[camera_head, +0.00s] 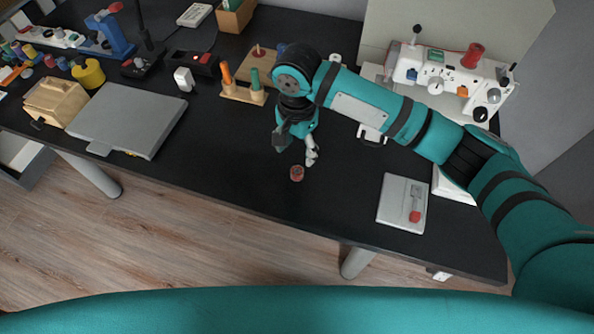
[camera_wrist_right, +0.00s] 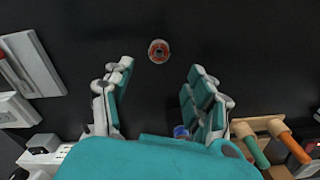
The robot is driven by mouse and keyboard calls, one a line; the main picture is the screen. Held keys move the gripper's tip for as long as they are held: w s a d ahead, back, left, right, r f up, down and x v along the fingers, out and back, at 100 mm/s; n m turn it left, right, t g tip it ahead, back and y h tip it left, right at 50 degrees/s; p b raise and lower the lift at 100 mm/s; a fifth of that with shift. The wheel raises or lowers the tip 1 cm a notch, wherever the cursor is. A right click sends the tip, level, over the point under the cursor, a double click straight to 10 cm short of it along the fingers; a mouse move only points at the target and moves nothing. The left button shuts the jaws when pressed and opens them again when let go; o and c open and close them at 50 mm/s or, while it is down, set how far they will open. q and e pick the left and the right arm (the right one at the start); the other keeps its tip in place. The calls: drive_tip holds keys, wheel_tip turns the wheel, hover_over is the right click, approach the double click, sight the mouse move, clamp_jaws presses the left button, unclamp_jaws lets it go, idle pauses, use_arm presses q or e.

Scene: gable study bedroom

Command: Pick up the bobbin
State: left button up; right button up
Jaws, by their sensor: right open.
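The bobbin (camera_head: 297,173) is a small, round, reddish-brown piece on the black table top, near its front edge. In the right wrist view the bobbin (camera_wrist_right: 159,51) shows from above as a red ring with a dark centre, ahead of the fingertips and roughly midway between them. My right gripper (camera_head: 297,150) is above the table just behind the bobbin, its fingers pointing down. It is open and empty, and in the right wrist view its two fingers (camera_wrist_right: 158,80) stand wide apart. The bobbin is apart from both fingers. My left gripper is not in view.
A wooden stand with coloured pegs (camera_head: 243,92) is behind on the left. A grey flat panel (camera_head: 128,118) lies left. A white sewing machine (camera_head: 452,80) stands back right. The table around the bobbin is clear.

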sight(298, 167)
drive_tip(key=shift+f, duration=1.6)
wheel_tip(298, 167, down, 4)
drive_tip(key=shift+d+r, duration=0.15)
drive_tip(key=shift+f, duration=0.45)
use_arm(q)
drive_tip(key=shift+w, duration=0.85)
use_arm(e)
drive_tip(key=c, duration=0.9)
